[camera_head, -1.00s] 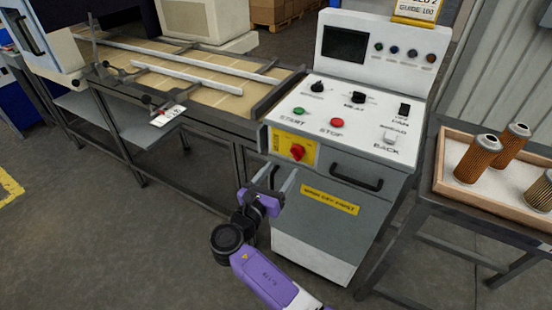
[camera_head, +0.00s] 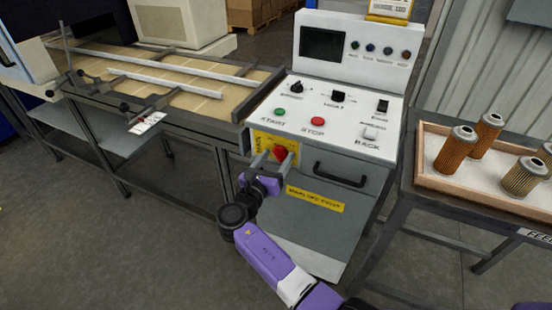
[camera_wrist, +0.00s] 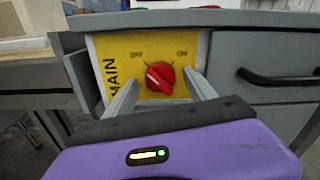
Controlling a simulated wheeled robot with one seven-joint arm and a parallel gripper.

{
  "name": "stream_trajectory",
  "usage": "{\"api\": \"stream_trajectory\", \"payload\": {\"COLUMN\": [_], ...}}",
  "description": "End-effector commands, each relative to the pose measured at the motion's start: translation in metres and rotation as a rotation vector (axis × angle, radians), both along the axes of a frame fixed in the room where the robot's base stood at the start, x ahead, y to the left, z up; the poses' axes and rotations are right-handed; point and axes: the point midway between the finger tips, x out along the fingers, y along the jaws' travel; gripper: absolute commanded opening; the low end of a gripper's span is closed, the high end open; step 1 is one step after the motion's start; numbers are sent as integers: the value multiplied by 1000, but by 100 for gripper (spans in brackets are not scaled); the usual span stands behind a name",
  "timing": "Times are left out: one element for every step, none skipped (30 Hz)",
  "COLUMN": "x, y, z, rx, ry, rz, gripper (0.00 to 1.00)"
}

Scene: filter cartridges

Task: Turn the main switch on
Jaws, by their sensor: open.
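The main switch is a red rotary knob (camera_wrist: 160,77) on a yellow plate (camera_wrist: 115,50) marked MAIN, with OFF at upper left and ON at upper right. In the wrist view the knob's pale pointer line slants toward the upper left, on the OFF side. In the head view the knob (camera_head: 281,153) sits on the front of the grey control cabinet. My gripper (camera_head: 272,160) is open in front of the plate. In the wrist view its two fingers (camera_wrist: 162,92) reach to either side of the knob's lower part; I cannot tell whether they touch it.
The cabinet has a dark handle (camera_head: 340,174) right of the plate. Its top carries a green START button (camera_head: 280,112), a red STOP button (camera_head: 317,121) and other switches. A conveyor (camera_head: 170,85) stands left, and a tray (camera_head: 470,188) with filter cartridges right.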

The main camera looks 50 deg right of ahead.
Motion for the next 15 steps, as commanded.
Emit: {"api": "stream_trajectory", "payload": {"x": [0,0,0,0,0,0,0,0,0,0,0,0,0,0,0], "y": [0,0,0,0,0,0,0,0,0,0,0,0,0,0,0], "z": [0,0,0,0,0,0,0,0,0,0,0,0,0,0,0], "rx": [0,0,0,0,0,0,0,0,0,0,0,0,0,1,2], "ry": [0,0,0,0,0,0,0,0,0,0,0,-1,-1,-2,-5], "rz": [0,0,0,0,0,0,0,0,0,0,0,0,0,0,0], "gripper": [65,63,55,49,43,35,29,23,15,10,4,2,2,2,2]}}
